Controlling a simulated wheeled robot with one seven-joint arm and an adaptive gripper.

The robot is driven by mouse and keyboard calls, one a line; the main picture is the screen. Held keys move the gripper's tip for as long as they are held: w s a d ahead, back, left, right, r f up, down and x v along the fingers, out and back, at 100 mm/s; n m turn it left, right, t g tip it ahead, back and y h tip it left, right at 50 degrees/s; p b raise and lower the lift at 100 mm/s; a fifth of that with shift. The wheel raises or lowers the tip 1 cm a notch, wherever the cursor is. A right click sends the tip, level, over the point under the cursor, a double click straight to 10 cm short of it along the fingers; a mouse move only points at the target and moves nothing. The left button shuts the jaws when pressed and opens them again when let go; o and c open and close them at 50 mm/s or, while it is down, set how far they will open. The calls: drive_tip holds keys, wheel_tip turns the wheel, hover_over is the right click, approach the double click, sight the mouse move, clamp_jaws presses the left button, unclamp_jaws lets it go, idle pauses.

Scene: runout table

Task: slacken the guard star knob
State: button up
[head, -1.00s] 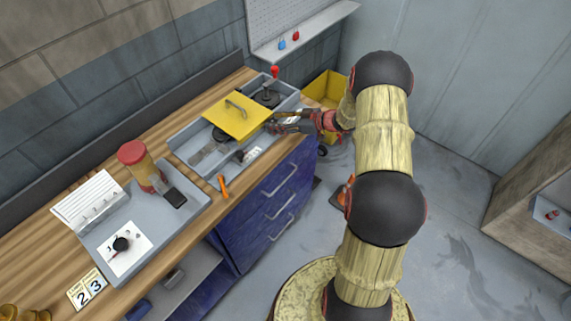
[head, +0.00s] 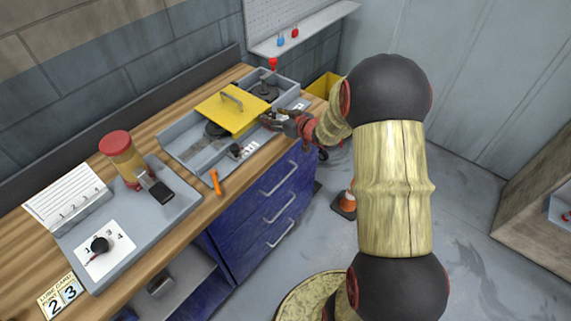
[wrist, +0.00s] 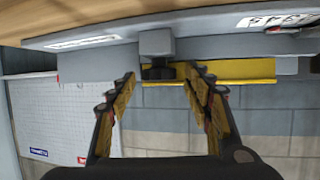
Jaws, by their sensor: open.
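The guard is a yellow plate (head: 226,114) with a handle, lying over the grey tray unit (head: 180,141) on the bench. In the wrist view its yellow edge (wrist: 235,72) shows beside a grey block. A dark knob (wrist: 158,72), which looks like the guard star knob, sits at that block, between my fingertips in the picture. My gripper (wrist: 160,78) is open, its fingers on either side of the knob with gaps left; contact is not visible. In the head view my gripper (head: 270,120) is at the unit's right front side, and the knob cannot be made out there.
A small black knob (head: 236,150) sits by a number label on the unit's front. An orange-handled tool (head: 215,182) lies on the bench edge. A traffic cone (head: 346,201) stands on the floor.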

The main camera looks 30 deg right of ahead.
drive_tip(key=shift+a+f+b, duration=0.15)
drive_tip(key=shift+b, duration=0.3)
drive_tip(key=s+r+m+g+h+p, duration=0.15)
drive_tip(key=s+r+h, duration=0.25)
drive_tip(key=s+r, duration=0.75)
drive_tip(key=s+a+r+g+b, duration=0.1)
drive_tip(key=s+a+g, duration=0.1)
drive_tip(key=s+a, duration=0.4)
drive_tip(key=s+a+r+g+b, duration=0.1)
drive_tip(key=s+a+r+g, duration=0.1)
drive_tip(key=s+a, duration=0.4)
drive_tip(key=s+m, duration=0.1)
drive_tip(key=s, duration=0.4)
drive_tip(key=shift+r, duration=0.15)
drive_tip(key=shift+a+g, duration=0.1)
drive_tip(key=shift+g, duration=0.15)
